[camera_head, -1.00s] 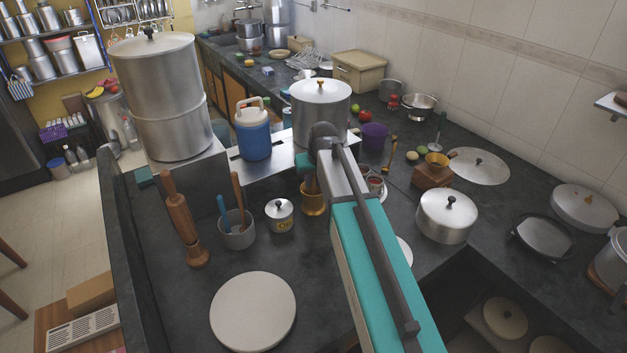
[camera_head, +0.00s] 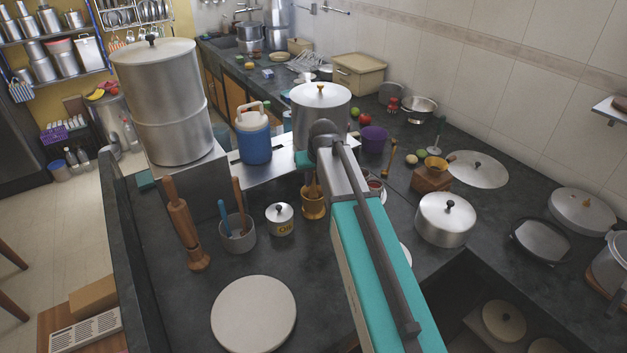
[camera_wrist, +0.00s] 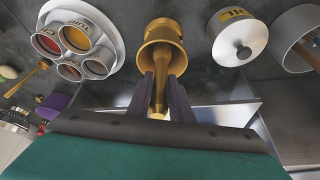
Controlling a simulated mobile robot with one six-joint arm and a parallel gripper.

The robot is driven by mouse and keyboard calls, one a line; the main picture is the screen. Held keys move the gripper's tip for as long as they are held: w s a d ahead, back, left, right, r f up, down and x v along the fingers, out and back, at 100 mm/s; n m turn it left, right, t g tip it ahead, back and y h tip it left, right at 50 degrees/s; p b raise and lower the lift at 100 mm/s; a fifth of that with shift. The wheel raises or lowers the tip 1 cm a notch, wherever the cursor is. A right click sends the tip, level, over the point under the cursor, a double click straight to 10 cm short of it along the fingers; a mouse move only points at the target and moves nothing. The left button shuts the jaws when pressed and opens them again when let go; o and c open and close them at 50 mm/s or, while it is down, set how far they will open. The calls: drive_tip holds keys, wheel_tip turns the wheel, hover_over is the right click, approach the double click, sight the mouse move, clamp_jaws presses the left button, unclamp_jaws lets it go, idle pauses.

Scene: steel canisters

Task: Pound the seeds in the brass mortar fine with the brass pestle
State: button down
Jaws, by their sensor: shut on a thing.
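The brass mortar (camera_head: 313,207) stands on the dark counter beside the oil tin, partly hidden by my arm in the head view. It also shows in the wrist view (camera_wrist: 162,38), where I look at it from close by. The brass pestle (camera_wrist: 160,75) has its lower end inside the mortar's mouth. My gripper (camera_wrist: 161,88) is shut on the pestle's shaft, one finger on each side. In the head view only a little of the pestle shows below my arm. The seeds cannot be made out in either view.
The oil tin (camera_head: 281,219) and a grey pot of utensils (camera_head: 237,234) stand left of the mortar. A spice tray (camera_wrist: 107,24) with several cups is on its other side. A large steel pot (camera_head: 320,112) stands behind. A round pale board (camera_head: 254,314) lies in front.

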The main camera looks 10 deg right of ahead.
drive_tip(key=shift+r, duration=0.15)
drive_tip(key=shift+r+p, duration=2.6)
drive_tip(key=shift+r, duration=1.8)
drive_tip(key=shift+s, duration=0.1)
